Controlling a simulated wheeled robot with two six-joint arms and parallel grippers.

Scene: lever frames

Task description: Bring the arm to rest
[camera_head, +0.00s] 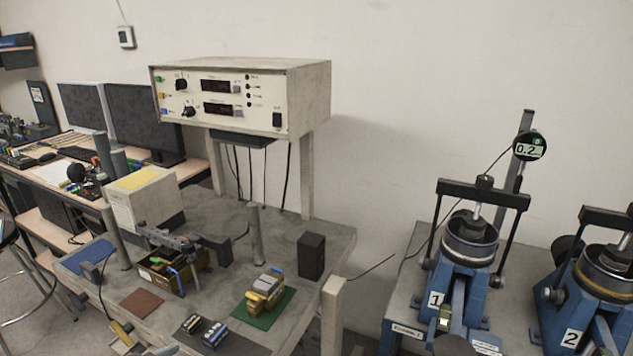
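No gripper of mine can be made out in the head view, and neither arm clearly shows. Two blue lever frames stand at the right on a grey bench. Lever frame 1 (465,257) has a black crossbar over a round metal cell. A dial gauge (529,146) reading about 0.2 is on a post behind it. Lever frame 2 (588,290) is cut off by the right edge. The lower parts of both frames run out of the picture at the bottom.
A grey table (340,240) at centre left carries a brass-coloured block on a green mat (283,305), a dark block (311,256) and a metal-armed device (172,262). A control box (240,95) stands above it. Monitors (140,118) are at the left. A gap separates table and bench.

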